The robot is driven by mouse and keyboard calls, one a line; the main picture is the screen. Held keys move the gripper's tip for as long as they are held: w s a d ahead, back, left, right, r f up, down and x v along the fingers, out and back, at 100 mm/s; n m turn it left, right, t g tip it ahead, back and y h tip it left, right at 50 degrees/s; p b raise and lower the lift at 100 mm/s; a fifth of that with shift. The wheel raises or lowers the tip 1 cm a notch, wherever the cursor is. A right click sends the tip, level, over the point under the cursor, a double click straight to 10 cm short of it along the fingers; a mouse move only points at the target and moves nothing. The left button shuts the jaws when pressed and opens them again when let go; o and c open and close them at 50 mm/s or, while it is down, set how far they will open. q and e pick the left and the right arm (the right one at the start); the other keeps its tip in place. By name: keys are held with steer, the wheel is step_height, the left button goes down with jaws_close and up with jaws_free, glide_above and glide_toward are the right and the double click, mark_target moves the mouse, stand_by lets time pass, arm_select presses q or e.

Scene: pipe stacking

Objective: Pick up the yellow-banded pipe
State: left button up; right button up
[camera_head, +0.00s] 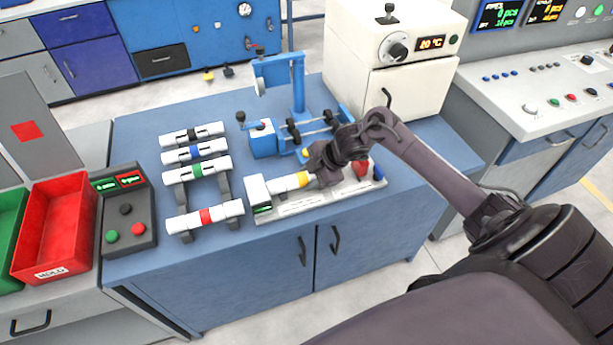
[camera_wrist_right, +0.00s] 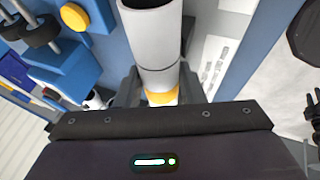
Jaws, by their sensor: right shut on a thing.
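The yellow-banded pipe (camera_head: 280,185) is white with a yellow band and lies along the white-and-grey fixture on the blue bench. My right gripper (camera_head: 313,178) is shut on the pipe from the right end, close to the yellow band. In the right wrist view, the pipe (camera_wrist_right: 152,40) runs away from between the fingers of my right gripper (camera_wrist_right: 160,88), with its open end at the top. The yellow band shows just above my gripper body. I cannot tell whether the pipe touches the fixture. My left gripper is not in view.
Several pipes with black, blue, green and red (camera_head: 206,216) bands rest on a rack at left. A blue machine (camera_head: 292,95) with rollers stands behind the fixture. A white oven (camera_head: 385,55) is at the back right. A red bin (camera_head: 55,230) and button box (camera_head: 126,222) are at left.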

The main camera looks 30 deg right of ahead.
steer(key=shift+s+d+r, duration=0.2)
steer(key=shift+s+r, duration=0.05)
steer(key=shift+r, duration=0.05)
steer(key=s+d+r+b, duration=0.1)
steer(key=s+d+r, duration=0.6)
steer(key=s, duration=0.4)
steer(key=shift+d, duration=0.1)
stand_by(0.5)
